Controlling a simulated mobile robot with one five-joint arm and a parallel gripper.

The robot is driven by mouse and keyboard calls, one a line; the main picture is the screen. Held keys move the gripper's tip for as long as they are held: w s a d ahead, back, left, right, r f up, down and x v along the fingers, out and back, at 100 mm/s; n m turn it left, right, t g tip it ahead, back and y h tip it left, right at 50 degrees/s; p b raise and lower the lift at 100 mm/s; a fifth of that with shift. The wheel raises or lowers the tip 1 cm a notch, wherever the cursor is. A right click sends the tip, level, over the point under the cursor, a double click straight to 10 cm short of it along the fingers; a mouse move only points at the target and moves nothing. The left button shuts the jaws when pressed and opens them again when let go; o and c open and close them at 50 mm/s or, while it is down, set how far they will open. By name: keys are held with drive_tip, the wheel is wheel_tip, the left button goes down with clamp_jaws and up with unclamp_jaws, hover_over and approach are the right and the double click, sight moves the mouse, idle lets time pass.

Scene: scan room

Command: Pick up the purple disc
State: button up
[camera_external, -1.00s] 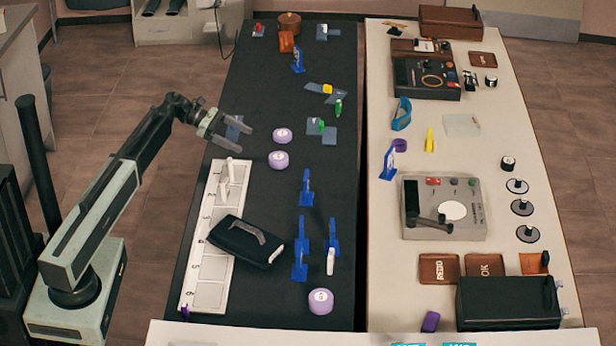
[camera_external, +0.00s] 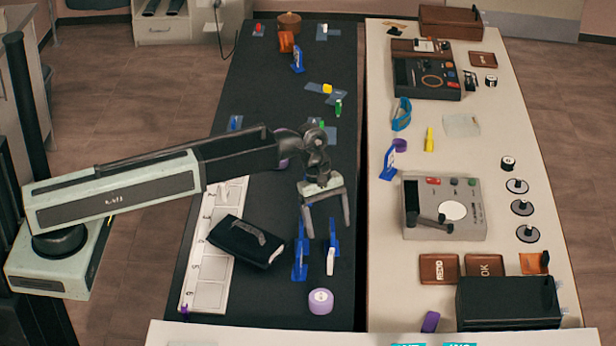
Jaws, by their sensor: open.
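A purple disc (camera_external: 320,301) with a white top lies on the black table near its front edge. My gripper (camera_external: 327,232) is open and points down, above and behind this disc, over the blue stands. Its two fingers are apart with nothing held between them. Another purple disc (camera_external: 282,163) shows only in part behind my arm farther back. Other purple things are a ring (camera_external: 400,145) and a small block (camera_external: 430,321) on the white table.
Blue stands (camera_external: 300,258) and a white-tipped piece (camera_external: 330,262) stand just behind the front disc. A black case (camera_external: 246,241) lies across the white numbered strip (camera_external: 208,268) at left. A grey device (camera_external: 444,207) sits on the white table (camera_external: 385,290).

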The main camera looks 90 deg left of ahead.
sight(321, 296)
drive_tip(key=d+y, duration=0.1)
drive_tip(key=d, duration=0.5)
drive_tip(key=d+f+m+g+y, duration=0.1)
drive_tip(key=d, duration=0.5)
drive_tip(key=d+m+g, duration=0.1)
drive_tip(key=d, duration=0.6)
drive_tip(key=shift+s+d+f+y, duration=0.1)
drive_tip(key=shift+f+y, duration=0.1)
drive_tip(key=shift+y, duration=0.2)
drive_tip(key=f+b, duration=0.8)
drive_tip(key=shift+s+a+f, duration=0.1)
drive_tip(key=shift+s+a, duration=0.15)
drive_tip(key=shift+r, duration=0.2)
drive_tip(key=c, duration=1.6)
drive_tip(key=shift+o, duration=0.2)
wheel_tip(321, 296, up, 10)
drive_tip(key=p, duration=1)
